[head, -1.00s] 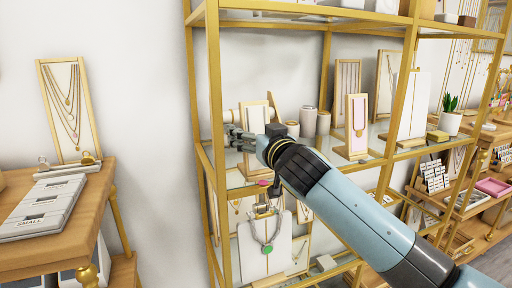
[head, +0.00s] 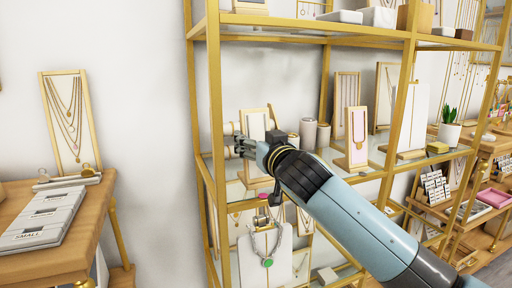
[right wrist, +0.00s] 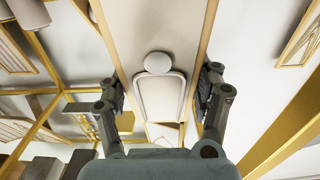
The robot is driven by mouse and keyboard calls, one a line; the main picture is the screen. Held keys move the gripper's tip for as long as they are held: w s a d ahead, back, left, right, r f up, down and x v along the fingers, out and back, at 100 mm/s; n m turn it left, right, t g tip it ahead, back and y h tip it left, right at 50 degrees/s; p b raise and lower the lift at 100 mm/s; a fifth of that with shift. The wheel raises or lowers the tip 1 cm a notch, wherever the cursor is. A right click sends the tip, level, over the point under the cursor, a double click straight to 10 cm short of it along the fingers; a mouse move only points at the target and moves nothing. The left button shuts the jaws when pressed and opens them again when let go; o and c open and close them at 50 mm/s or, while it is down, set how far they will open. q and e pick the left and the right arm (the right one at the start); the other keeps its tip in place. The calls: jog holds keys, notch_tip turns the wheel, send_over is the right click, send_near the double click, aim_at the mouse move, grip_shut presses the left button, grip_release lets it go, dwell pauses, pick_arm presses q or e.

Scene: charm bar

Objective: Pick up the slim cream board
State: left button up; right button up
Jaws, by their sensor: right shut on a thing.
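The slim cream board (head: 257,122) has a thin light-wood frame and stands upright at the left end of the gold rack's middle shelf. My right gripper (head: 240,147) is at the board and shut on it; the arm hides part of the board. In the right wrist view the cream face (right wrist: 155,28) with its wooden edges runs between the two fingers of my right gripper (right wrist: 162,100), one at each side edge. I cannot tell whether its base touches the shelf. My left gripper is not in view.
A pink-faced stand (head: 357,137) and grey cylinders (head: 308,133) stand to the right on the same shelf. A gold upright (head: 216,125) is close at the left. A necklace bust (head: 266,262) is below. A wooden table (head: 90,235) stands at left.

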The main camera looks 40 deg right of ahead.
aim_at(258, 126)
notch_tip(258, 126, up, 4)
jog(key=shift+d+f, duration=0.15)
jog(key=shift+f, duration=0.1)
jog(key=s+d+r+p, duration=0.3)
jog(key=s+d+p, duration=0.35)
jog(key=d, duration=0.25)
jog(key=s+d+r+p, duration=0.4)
jog(key=s+d+p, duration=0.1)
jog(key=s+d, duration=0.35)
jog(key=w+a+f+b, duration=0.3)
jog(key=w+f+b, duration=0.8)
jog(key=b, duration=0.4)
jog(key=shift+w+a+f, duration=0.15)
jog(key=shift+w+f, duration=0.1)
jog(key=shift+w, duration=0.05)
